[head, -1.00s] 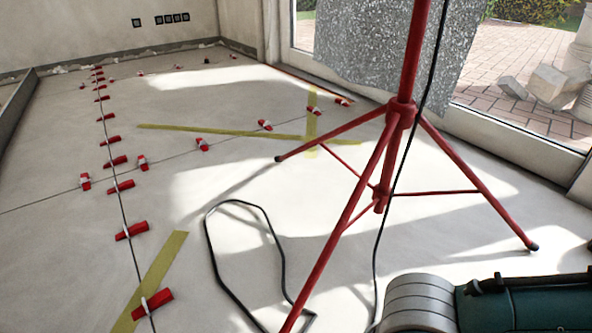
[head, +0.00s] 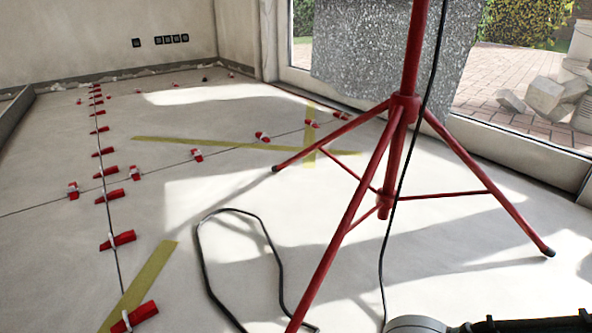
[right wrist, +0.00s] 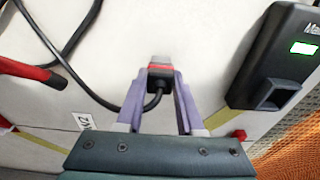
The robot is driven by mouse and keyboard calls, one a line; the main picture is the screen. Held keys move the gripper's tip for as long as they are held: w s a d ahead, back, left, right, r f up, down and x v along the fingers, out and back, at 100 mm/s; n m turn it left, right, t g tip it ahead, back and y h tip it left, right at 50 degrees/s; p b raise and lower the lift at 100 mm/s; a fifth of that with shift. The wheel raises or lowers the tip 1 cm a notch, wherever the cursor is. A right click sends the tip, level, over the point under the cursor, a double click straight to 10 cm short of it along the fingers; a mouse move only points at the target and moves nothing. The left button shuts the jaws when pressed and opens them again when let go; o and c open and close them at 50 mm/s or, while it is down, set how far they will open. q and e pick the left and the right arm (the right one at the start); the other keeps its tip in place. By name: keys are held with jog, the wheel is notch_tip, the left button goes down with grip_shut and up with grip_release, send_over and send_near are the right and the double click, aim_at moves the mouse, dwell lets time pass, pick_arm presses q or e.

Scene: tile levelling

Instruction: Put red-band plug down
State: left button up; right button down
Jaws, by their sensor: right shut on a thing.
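The red-band plug (right wrist: 158,82) is dark with a red stripe across it, and its black cable loops away to the left in the right wrist view. My right gripper (right wrist: 160,71) is shut on it, with one purple finger on each side. The plug's end points away from my wrist, over a pale floor tile. I cannot tell whether it touches the tile. The plug and both gripper fingers are out of the head view. My left gripper is in neither view.
A black device (right wrist: 275,55) with a lit green display stands right of the plug. Orange mesh (right wrist: 290,140) lies at lower right. A red tripod (head: 402,105) with a hanging cable stands on the tiles. Red wedges (head: 118,240) line the joints. Pale floor lies open between.

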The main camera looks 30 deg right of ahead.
jog(key=c, duration=0.5)
grip_release()
jog(key=shift+c, duration=0.2)
notch_tip(320, 180, up, 12)
jog(key=d+p, duration=0.1)
jog(key=p, duration=0.9)
jog(key=a+r+m+t+y, duration=0.2)
jog(key=a+r+m, duration=0.4)
jog(key=a+r, duration=0.15)
jog(key=s+d+r+m+t+h, duration=0.1)
jog(key=s+d+r+m+h, duration=0.1)
jog(key=d+r+m, duration=0.6)
jog(key=d+m+h, duration=0.1)
jog(key=d+m, duration=0.1)
jog(key=m, duration=0.1)
jog(key=shift+r+t, duration=0.3)
jog(key=shift+r, duration=0.05)
jog(key=shift+a, duration=0.1)
